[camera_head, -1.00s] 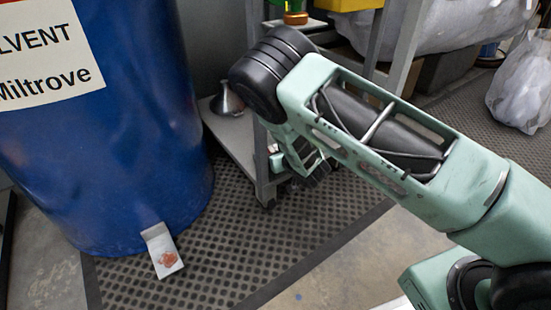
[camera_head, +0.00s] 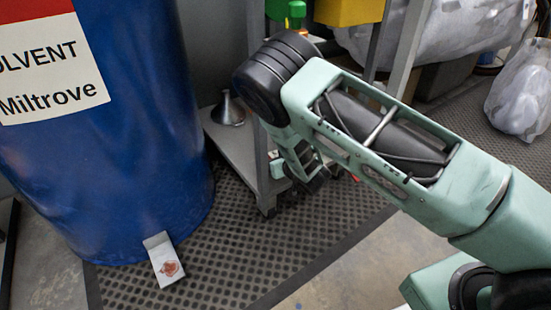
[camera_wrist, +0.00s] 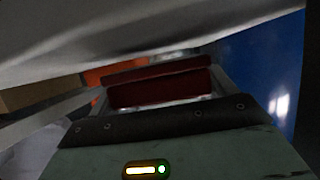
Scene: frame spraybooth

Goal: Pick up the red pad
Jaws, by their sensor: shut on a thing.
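In the wrist view a dark red pad (camera_wrist: 160,88) lies across the middle, between the two pale fingers of my gripper (camera_wrist: 162,96). The gripper is shut on it. A second dark red strip shows just beyond the pad; I cannot tell whether it is part of it. In the head view my gripper (camera_head: 316,182) hangs low beside the grey cart, above the perforated mat.
A blue solvent drum (camera_head: 110,160) stands at the left, with a stained white card (camera_head: 164,262) at its foot. The grey cart (camera_head: 238,150) carries a metal funnel (camera_head: 228,112). A plastic bag (camera_head: 519,105) lies at the right.

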